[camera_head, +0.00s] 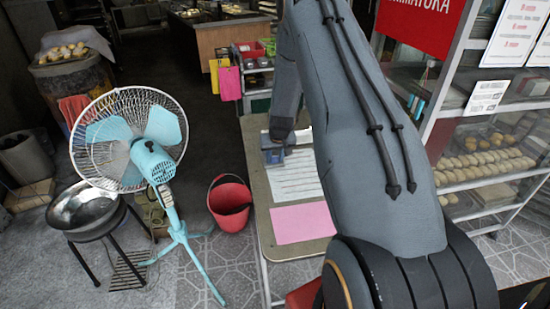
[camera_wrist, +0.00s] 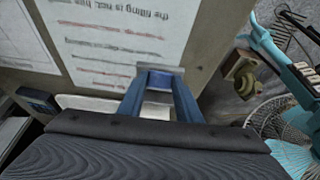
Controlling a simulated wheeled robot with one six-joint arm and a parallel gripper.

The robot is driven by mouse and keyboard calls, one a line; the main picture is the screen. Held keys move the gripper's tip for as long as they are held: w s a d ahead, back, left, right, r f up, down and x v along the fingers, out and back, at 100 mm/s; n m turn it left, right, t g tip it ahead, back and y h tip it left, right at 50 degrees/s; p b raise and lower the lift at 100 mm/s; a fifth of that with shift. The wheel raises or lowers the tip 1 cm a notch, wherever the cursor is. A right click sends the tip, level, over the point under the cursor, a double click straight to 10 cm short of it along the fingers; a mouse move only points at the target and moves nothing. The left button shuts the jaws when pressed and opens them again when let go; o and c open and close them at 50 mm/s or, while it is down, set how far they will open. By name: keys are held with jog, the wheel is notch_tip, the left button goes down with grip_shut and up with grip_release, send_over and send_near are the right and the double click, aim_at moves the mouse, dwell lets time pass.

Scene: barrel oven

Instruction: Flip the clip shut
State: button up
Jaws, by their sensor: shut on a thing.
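My gripper (camera_wrist: 160,78) reaches down over the far part of the beige tabletop, at the end of a printed sheet (camera_wrist: 125,35). It also shows in the camera_head view (camera_head: 273,156), beside the same sheet (camera_head: 296,178). Its blue fingers are closed around a small blue and grey piece (camera_wrist: 158,82), which seems to be the clip. The fingers hide much of it, and I cannot tell how far it is tilted. A pale, shiny strip (camera_wrist: 88,105) lies partly hidden under the gripper body; I cannot tell whether it belongs to the clip.
A pink sheet (camera_head: 303,223) lies at the near end of the table (camera_head: 262,215). A blue fan (camera_head: 150,160), a red bucket (camera_head: 230,203) and a metal bowl (camera_head: 85,208) stand to the left. A display case of buns (camera_head: 490,160) stands close on the right.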

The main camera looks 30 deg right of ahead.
jog(key=shift+w+r+p, duration=0.1)
jog(key=shift+r+p, duration=0.05)
jog(key=shift+p, duration=0.3)
jog(key=shift+w+r+g+p, duration=0.2)
jog(key=shift+g+p, duration=0.1)
jog(key=shift+g, duration=0.2)
jog(key=shift+w+d+g+y, duration=0.1)
jog(key=shift+w+g+y, duration=0.15)
jog(key=shift+g+y, duration=0.05)
jog(key=g+b, duration=0.1)
jog(key=b, duration=0.1)
jog(key=w+g+b, duration=0.1)
jog(key=b, duration=0.2)
jog(key=shift+w+d+r+y+b, duration=0.1)
jog(key=shift+w+d+y+b, duration=0.1)
jog(key=shift+w+y+b, duration=0.1)
jog(key=g+b, duration=0.2)
jog(key=b, duration=0.1)
jog(key=shift+w+d+r, duration=0.1)
jog(key=shift+w+r, duration=0.15)
jog(key=shift+r, duration=0.05)
jog(key=shift+r+b, duration=0.1)
jog(key=shift+b, duration=0.45)
jog(key=o, duration=1)
jog(key=shift+o, duration=0.2)
